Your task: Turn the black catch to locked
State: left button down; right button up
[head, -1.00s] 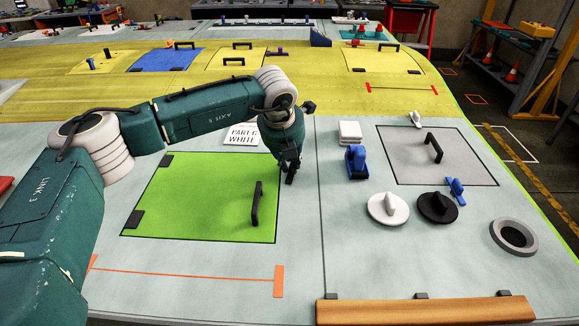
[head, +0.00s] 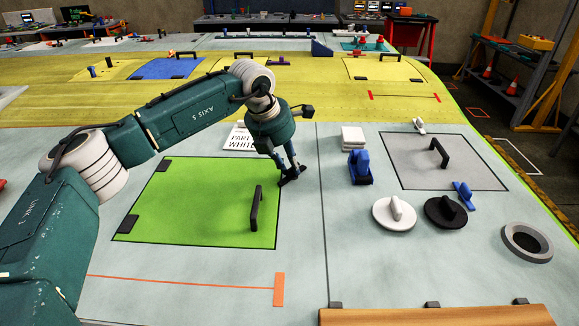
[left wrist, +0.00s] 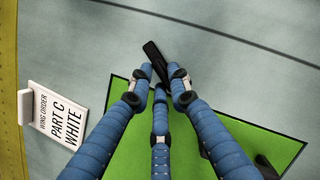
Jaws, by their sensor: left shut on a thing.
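The black catch (head: 291,177) is a small dark bar at the far right corner of the green panel (head: 200,205). My left gripper (head: 288,168) points down at it and is shut on it. In the left wrist view the catch (left wrist: 152,52) sticks out past the fingertips of the gripper (left wrist: 162,88), slanting away from the panel edge onto the pale surface. The fingers hide its inner end, so I cannot tell how far it overlaps the panel. The green panel (left wrist: 125,150) lies under the fingers. My right gripper is not in view.
A black handle (head: 256,207) stands on the green panel. A white "PART C WHITE" card (head: 240,138) stands behind the gripper. To the right are a blue clamp (head: 360,168), a white knob (head: 394,214), a black knob (head: 445,212) and a grey panel (head: 420,165).

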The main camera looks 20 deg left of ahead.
pick_arm(q)
jog(key=shift+w+r+m+h, duration=0.3)
jog(key=shift+r+m+h, duration=0.1)
jog(key=shift+m, duration=0.6)
jog(key=shift+m+g+h, duration=0.3)
jog(key=shift+m+g, duration=0.1)
jog(key=shift+m, duration=0.6)
jog(key=shift+w+m+g+h+p, duration=0.15)
jog(key=shift+m+g+p, duration=0.1)
jog(key=shift+m, duration=0.5)
jog(key=shift+w+m+g+h+p, duration=0.15)
jog(key=shift+m+g+p, duration=0.1)
jog(key=shift+m, duration=0.5)
jog(key=shift+m+g+p, duration=0.4)
jog(key=shift+m+p, duration=0.05)
jog(key=shift+m, duration=0.85)
jog(key=c, duration=1.8)
grip_release()
jog(key=shift+o, duration=0.7)
jog(key=shift+s+f, duration=0.15)
jog(key=shift+f, duration=0.05)
